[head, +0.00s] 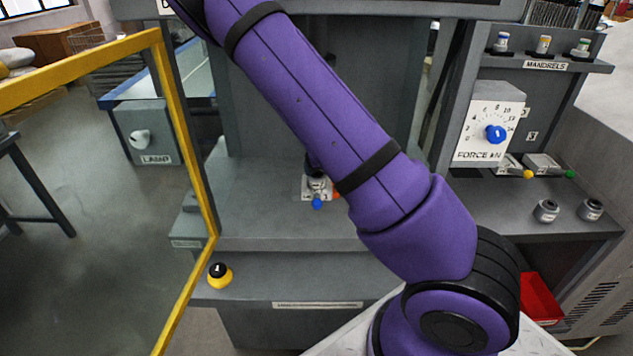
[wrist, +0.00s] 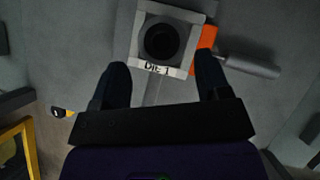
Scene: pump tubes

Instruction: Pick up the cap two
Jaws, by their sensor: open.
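Two short grey round pieces stand side by side on the right shelf in the head view, one at the left (head: 546,210) and one at the right (head: 591,208). They look like caps, but no readable mark tells me which is cap two. My gripper (wrist: 160,70) is open in the wrist view, with nothing between its two dark fingers. It is just in front of a square grey block with a dark round hole, labelled DIE 1 (wrist: 153,67). In the head view my purple arm hides most of the gripper. The grey pieces are far to its right.
An orange block (wrist: 206,37) and a grey cylinder (wrist: 252,67) lie beside the die. A yellow guard frame (head: 180,110) stands at left, near a yellow-and-black button (head: 220,275). A FORCE dial (head: 495,133) and mandrel shelf (head: 590,66) are at right. A red bin (head: 541,298) sits lower right.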

